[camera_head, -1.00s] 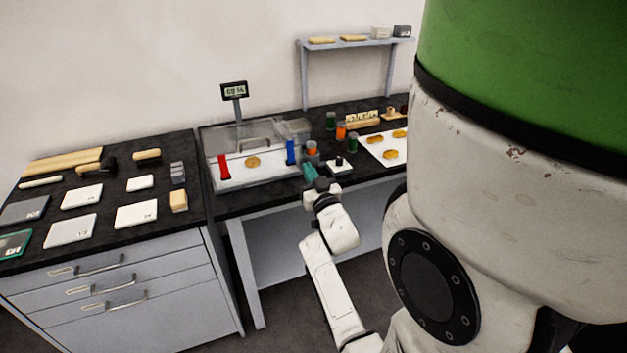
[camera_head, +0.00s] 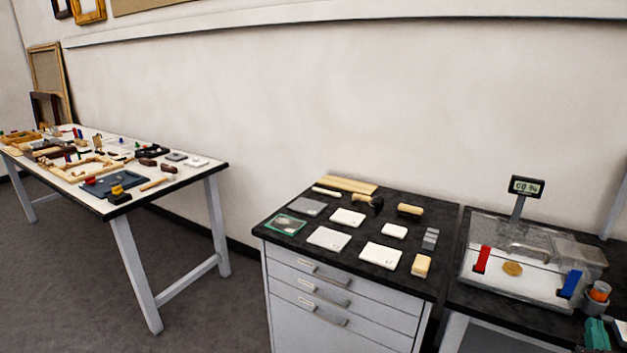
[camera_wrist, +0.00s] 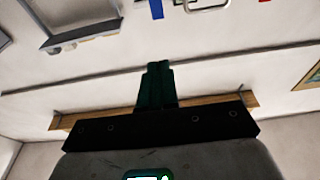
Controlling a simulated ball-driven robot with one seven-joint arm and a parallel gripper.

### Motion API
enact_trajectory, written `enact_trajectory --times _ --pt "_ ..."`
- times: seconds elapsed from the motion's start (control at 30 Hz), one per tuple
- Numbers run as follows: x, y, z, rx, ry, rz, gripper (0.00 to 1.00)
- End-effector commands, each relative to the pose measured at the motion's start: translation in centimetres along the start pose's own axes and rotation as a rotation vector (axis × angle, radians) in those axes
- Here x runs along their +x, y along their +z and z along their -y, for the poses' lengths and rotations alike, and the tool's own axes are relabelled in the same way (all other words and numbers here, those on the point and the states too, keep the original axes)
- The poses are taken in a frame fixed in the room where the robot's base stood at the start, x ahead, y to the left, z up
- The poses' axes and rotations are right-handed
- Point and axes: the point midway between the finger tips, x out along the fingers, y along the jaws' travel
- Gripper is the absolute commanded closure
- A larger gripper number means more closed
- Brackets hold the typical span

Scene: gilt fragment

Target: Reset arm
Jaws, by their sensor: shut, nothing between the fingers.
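My gripper (camera_wrist: 156,68) shows in the wrist view, its dark green fingers together and pointing up the picture. Nothing is between them. Behind the fingers is a pale wall, with no object touching them. In the head view no part of the arm can be made out with certainty; a teal thing (camera_head: 597,335) sits at the lower right edge, and I cannot tell whether it is part of my gripper.
A drawer cabinet (camera_head: 340,300) with white boxes and tools on top stands in the middle. Right of it is a clear case (camera_head: 525,262) with a gold piece inside. A cluttered white table (camera_head: 150,209) stands left. Grey floor between is free.

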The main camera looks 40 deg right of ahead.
Motion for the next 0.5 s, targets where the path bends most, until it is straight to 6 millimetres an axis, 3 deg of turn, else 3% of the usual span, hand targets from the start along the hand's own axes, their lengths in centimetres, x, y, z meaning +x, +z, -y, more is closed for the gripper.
enact_trajectory --times 0.13,0.27,0.37,0.5 --pt "-0.2 1.4 3.0 0.011 -0.039 0.089 1.0" --pt "-1.7 4.3 8.7 0.011 -0.122 0.277 1.0" --pt "-4.2 6.6 13.6 -0.012 -0.21 0.45 1.0" --pt "-9.5 9.3 19.5 -0.081 -0.354 0.691 1.0"
